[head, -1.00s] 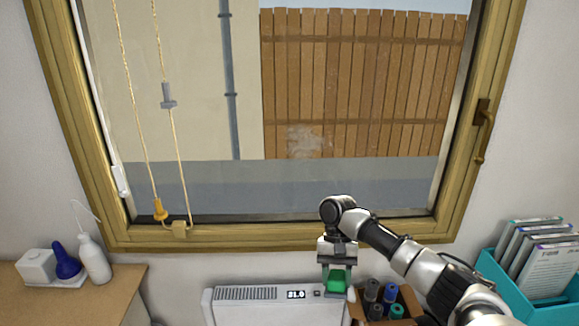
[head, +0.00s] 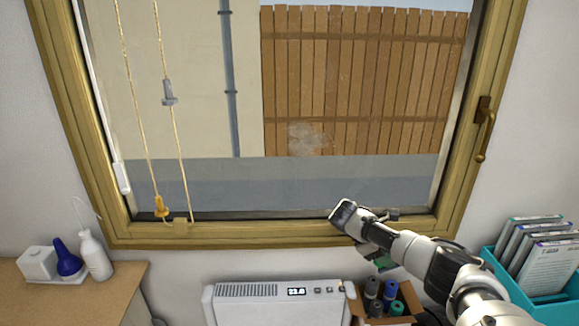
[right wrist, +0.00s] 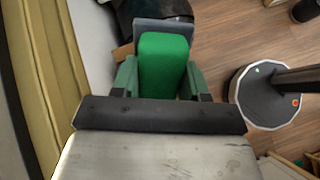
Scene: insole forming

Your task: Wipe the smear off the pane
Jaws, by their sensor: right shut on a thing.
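The window pane (head: 330,182) fills the upper middle of the head view. A whitish, cloudy smear (head: 306,138) shows on it, in front of the lower left part of the wooden fence. My right gripper (head: 382,262) is below and to the right of the smear, near the bottom of the window frame and apart from the smear. It is shut on a green block, whose small edge shows beside my wrist. In the right wrist view the green block (right wrist: 163,60) sits between the two fingers, with a grey plate at its far end. My left gripper is out of view.
The wooden window frame (head: 240,238) has a handle (head: 485,130) at right. Cords (head: 153,110) hang at left. Below stand a white heater (head: 275,308), a box (head: 408,302) of several rolls and a teal file holder (head: 505,275). Bottles stand on the left shelf (head: 100,295).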

